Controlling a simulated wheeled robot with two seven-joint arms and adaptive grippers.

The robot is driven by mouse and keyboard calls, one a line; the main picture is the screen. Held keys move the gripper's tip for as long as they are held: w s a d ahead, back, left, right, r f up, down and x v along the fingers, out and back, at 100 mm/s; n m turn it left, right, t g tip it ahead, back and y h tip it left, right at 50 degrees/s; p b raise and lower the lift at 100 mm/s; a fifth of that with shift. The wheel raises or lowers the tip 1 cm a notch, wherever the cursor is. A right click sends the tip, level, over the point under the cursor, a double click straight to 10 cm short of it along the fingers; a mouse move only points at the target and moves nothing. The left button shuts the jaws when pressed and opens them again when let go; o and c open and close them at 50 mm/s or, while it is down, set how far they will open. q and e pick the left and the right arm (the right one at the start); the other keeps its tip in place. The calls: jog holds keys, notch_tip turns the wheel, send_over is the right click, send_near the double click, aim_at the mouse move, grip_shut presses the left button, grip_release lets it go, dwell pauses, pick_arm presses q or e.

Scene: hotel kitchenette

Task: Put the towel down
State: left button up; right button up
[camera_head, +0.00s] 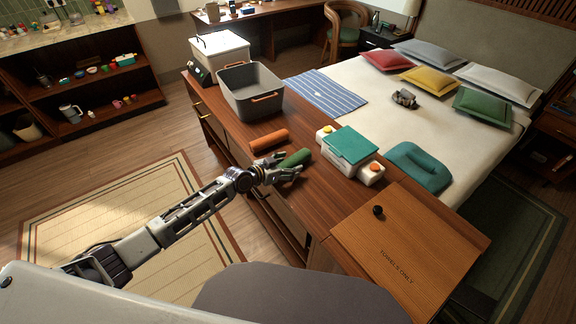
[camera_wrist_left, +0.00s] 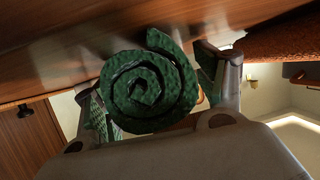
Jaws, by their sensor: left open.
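A green rolled towel (camera_head: 297,158) lies on the wooden cabinet top (camera_head: 318,193). In the left wrist view the green towel (camera_wrist_left: 150,85) shows its spiral end, close up, with the wooden surface right beside it. My left gripper (camera_head: 283,166) is at the towel, with its fingers open on either side of the roll. Whether the fingers touch the towel is hard to tell. An orange rolled towel (camera_head: 269,140) lies just behind the green one; its edge also shows in the left wrist view (camera_wrist_left: 285,42). My right gripper is not in view.
A grey bin (camera_head: 251,97) with an orange handle stands behind the rolls. A wooden lid marked "TOWELS ONLY" (camera_head: 411,240) is at the front right.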

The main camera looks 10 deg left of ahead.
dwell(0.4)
pick_arm(q)
jog(key=shift+v, duration=2.25)
jog(key=v, duration=0.9)
jog(key=shift+s, duration=0.15)
jog(key=shift+a+f, duration=0.1)
